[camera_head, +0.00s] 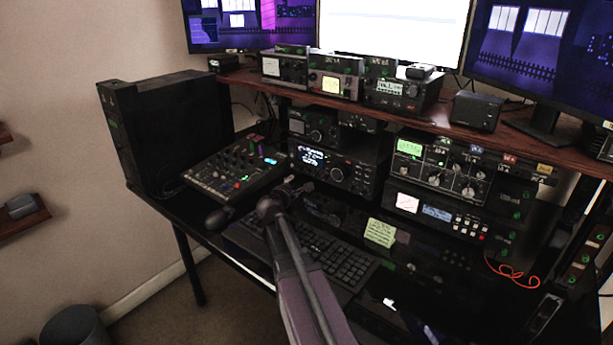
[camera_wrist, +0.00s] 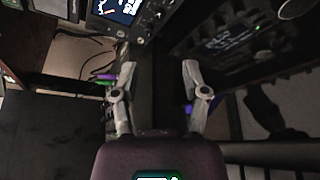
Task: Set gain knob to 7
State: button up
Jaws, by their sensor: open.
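The gain knob cannot be told by its label, as the lettering is too small to read. Several silver knobs sit on a tuner unit (camera_head: 436,168) with a green-lit display, on the right of the desk in the head view. A black radio (camera_head: 335,170) with a round dial and a lit screen stands left of it. My gripper (camera_head: 296,188) is in front of this radio, above the desk. In the wrist view my gripper (camera_wrist: 157,70) has its two fingers spread with nothing between them. A radio's lit screen (camera_wrist: 117,9) shows beyond the fingers.
A mixer (camera_head: 232,170) and a black computer case (camera_head: 170,130) stand at the left. A keyboard (camera_head: 335,258) lies below my arm. A yellow note (camera_head: 380,232) is in front of the right-hand units. A shelf (camera_head: 520,140) with more radios overhangs the equipment.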

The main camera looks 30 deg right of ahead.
aim_at(307, 172)
jog(key=b+x, duration=0.3)
jog(key=x, duration=1)
jog(key=shift+w+d+f, duration=0.1)
jog(key=shift+w+d, duration=0.1)
jog(key=shift+d, duration=0.1)
jog(key=shift+c, duration=0.3)
grip_shut()
